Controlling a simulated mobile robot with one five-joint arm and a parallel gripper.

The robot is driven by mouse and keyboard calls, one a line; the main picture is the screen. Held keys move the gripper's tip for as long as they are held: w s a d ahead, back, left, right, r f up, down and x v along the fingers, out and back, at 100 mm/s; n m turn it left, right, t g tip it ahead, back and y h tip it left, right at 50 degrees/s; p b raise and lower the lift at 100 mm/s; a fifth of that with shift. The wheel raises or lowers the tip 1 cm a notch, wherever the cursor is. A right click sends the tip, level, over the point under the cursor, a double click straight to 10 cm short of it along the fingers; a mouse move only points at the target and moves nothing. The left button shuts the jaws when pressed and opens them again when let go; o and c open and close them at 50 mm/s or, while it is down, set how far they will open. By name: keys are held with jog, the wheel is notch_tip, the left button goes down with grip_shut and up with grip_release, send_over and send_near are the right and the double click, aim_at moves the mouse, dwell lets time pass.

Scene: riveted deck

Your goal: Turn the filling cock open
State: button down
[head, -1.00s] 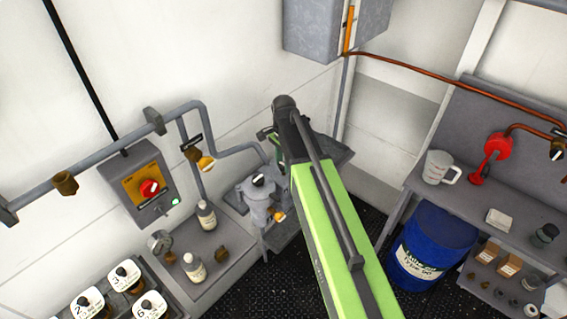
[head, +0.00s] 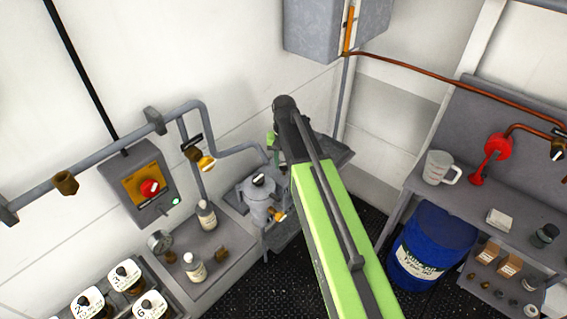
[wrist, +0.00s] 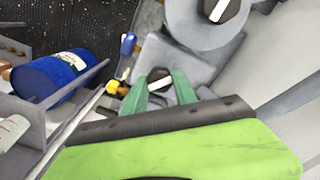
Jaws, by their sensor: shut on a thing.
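In the wrist view my gripper (wrist: 159,77) has its two green fingers on either side of a dark knob (wrist: 160,84) with a white pointer bar, and is shut on it. I take this knob to be the filling cock; no label on it can be read. It sits on a grey block beside a round grey housing (wrist: 202,32). In the head view my arm hides this knob and nearly all of my gripper; only a bit of green (head: 271,141) shows left of the arm's end.
The grey housing with its own knob (head: 258,180) stands left of my arm. A pipe (head: 232,150) runs along the wall. A blue drum (head: 432,247) and a shelf bench (head: 467,195) are to the right. Bottles and gauge stand on a tray (head: 225,245) at left.

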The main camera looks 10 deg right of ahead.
aim_at(284, 164)
jog(key=n, duration=0.4)
jog(key=shift+n, duration=2.1)
jog(key=c, duration=1)
grip_release()
jog(key=shift+o, duration=0.2)
notch_tip(284, 164, up, 17)
jog(key=p, duration=1.7)
jog(key=shift+r, duration=0.15)
